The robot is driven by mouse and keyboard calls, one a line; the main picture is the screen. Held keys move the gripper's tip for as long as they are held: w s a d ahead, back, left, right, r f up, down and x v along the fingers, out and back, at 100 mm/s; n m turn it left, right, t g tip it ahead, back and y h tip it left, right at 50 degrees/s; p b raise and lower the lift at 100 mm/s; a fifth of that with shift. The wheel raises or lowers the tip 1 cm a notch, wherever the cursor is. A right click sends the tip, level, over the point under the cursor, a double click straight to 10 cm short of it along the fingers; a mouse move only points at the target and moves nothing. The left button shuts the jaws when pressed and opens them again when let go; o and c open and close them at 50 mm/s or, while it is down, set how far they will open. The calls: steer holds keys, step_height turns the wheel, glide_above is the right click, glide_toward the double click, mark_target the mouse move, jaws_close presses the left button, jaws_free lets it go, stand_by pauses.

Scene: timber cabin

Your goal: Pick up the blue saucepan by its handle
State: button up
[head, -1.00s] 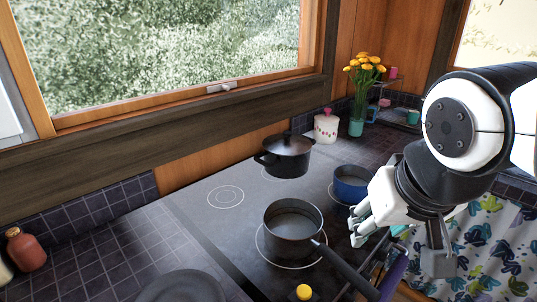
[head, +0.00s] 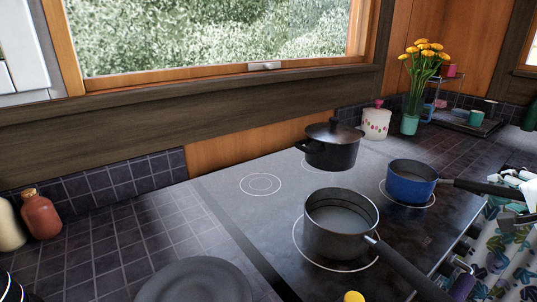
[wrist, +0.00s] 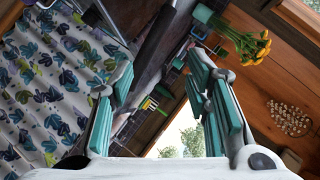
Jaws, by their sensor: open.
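The blue saucepan (head: 411,187) stands upright on the right rear part of the hob. Its dark handle (head: 478,187) points right, toward the picture's edge. My gripper (head: 514,199) is only partly in the head view, at the right edge near the handle's far end; the rest is cut off. In the wrist view my gripper (wrist: 165,100) is open, its teal-padded fingers apart. A dark long shape runs behind the gap between them; I cannot tell whether it is the handle. Contact with the handle does not show.
A grey saucepan (head: 341,232) stands in front, its handle reaching lower right. A lidded black pot (head: 331,152) is behind. A white canister (head: 376,123) and a flower vase (head: 410,122) stand at the back.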

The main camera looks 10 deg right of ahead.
mark_target(482, 189)
steer(key=w+d+f+m+t+p, duration=0.1)
steer(key=w, duration=0.1)
steer(key=w+d+f+m, duration=0.1)
steer(key=f, duration=0.1)
steer(key=w+d+f+m+t+y+p, duration=0.1)
steer(key=w+d+f+m, duration=0.1)
steer(key=shift+w+f+t+p, duration=0.25)
steer(key=shift+w+t+p, duration=0.05)
steer(key=shift+w, duration=0.05)
steer(key=shift+b+x, duration=1)
steer(key=shift+x, duration=2)
steer(key=shift+d+r, duration=0.1)
steer(key=shift+r, duration=0.05)
jaws_close()
